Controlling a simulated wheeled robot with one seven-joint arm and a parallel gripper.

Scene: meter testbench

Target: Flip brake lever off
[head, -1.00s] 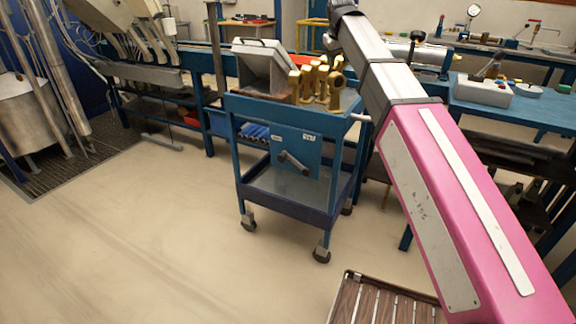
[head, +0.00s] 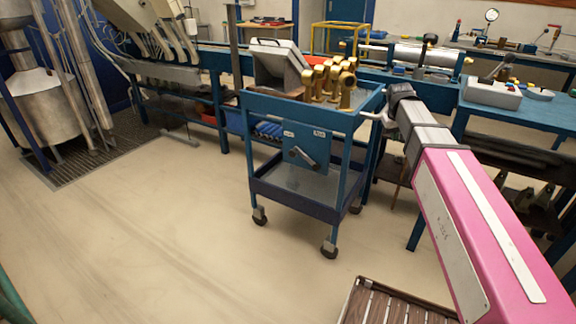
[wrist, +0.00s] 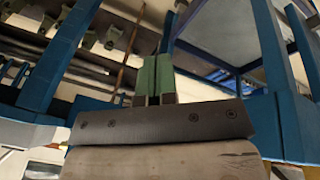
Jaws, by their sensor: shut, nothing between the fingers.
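The brake lever (head: 302,157) is a short grey handle on a blue panel (head: 318,152) on the front of the blue cart (head: 300,209). It slants down to the right. Two small white labels (head: 289,134) sit above it; their text is too small to read. My gripper's green fingers (wrist: 153,80) are together and empty in the wrist view. In the head view, my arm's dark end is at the cart's right side, right of and higher than the lever, and the fingers cannot be made out there. The lever cannot be made out in the wrist view.
Brass fittings (head: 331,82) and a grey angled box (head: 279,66) stand on the cart's top. A white handle (head: 371,116) sticks out at the cart's right. A blue workbench (head: 540,112) stands at right. The floor (head: 170,235) left and in front is clear.

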